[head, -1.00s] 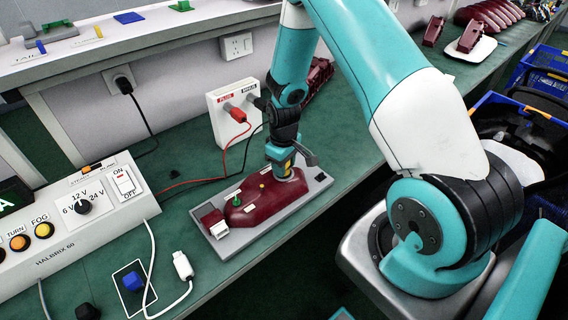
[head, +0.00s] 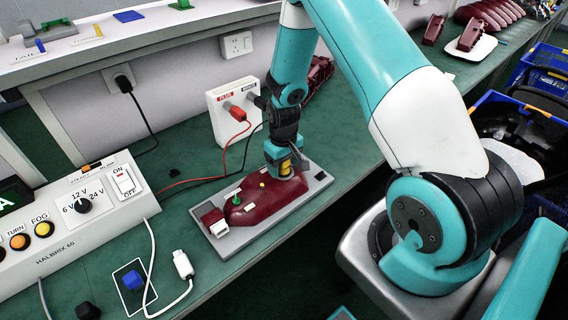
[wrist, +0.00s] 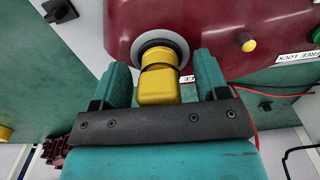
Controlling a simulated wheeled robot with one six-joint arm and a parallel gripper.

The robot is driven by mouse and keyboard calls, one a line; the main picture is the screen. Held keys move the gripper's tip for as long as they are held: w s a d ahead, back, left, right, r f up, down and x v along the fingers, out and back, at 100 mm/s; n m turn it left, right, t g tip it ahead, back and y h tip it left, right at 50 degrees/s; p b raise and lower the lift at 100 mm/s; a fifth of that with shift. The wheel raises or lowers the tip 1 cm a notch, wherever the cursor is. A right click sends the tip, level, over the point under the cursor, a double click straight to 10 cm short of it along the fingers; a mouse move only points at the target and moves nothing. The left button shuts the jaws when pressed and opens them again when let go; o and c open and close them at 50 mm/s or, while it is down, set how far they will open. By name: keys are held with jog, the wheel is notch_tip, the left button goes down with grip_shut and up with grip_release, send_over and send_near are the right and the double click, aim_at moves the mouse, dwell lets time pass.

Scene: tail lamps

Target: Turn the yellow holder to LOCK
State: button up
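The yellow holder (wrist: 160,82) sits in a grey round collar (wrist: 160,50) on the dark red lamp housing. It has a blocky grip. In the head view the yellow holder (head: 286,169) shows at the lamp's far right end, below my gripper (head: 285,160). In the wrist view my gripper (wrist: 160,80) has its teal fingers on either side of the holder. A gap shows at the right finger and a thinner one at the left, so it looks open. A white label near the collar is mostly hidden by the right finger, so I cannot read the holder's setting.
The red lamp (head: 262,202) lies on a grey base plate (head: 225,250). A smaller yellow knob (wrist: 246,42) and a FREE LOCK label (wrist: 297,57) are beside the holder. A white socket box (head: 222,120) with red and black leads stands behind. A control box (head: 75,215) is at left.

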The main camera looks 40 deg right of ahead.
jog(key=shift+r, duration=0.15)
notch_tip(320, 180, up, 17)
jog(key=b, duration=0.1)
dwell(0.4)
dwell(1.4)
